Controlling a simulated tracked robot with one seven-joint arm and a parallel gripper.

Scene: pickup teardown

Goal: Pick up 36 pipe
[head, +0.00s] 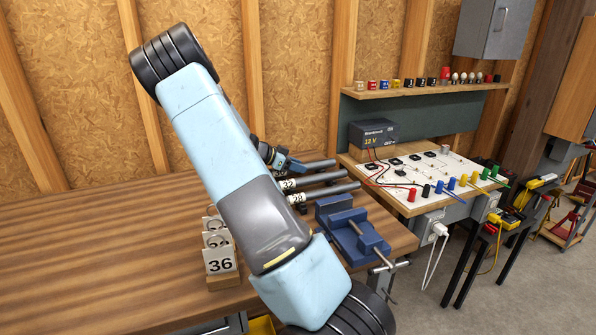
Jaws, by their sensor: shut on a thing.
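Three dark grey pipes lie side by side on the wooden bench, behind the blue vise. The nearest bears a white label 28 (322,191), and the middle one bears 32 (312,179). The farthest pipe (318,164) has its number hidden; by the order of the labels it is the 36 pipe. My gripper (283,162) is shut on the left end of this farthest pipe. My arm hides most of the gripper, and I cannot tell whether the pipe is clear of the bench.
A wooden stand (223,281) with cards and metal rings, the front card reading 36, is at the bench's front. The blue vise (353,230) sits at the right corner. A circuit board table (425,170) stands beyond. The bench's left is clear.

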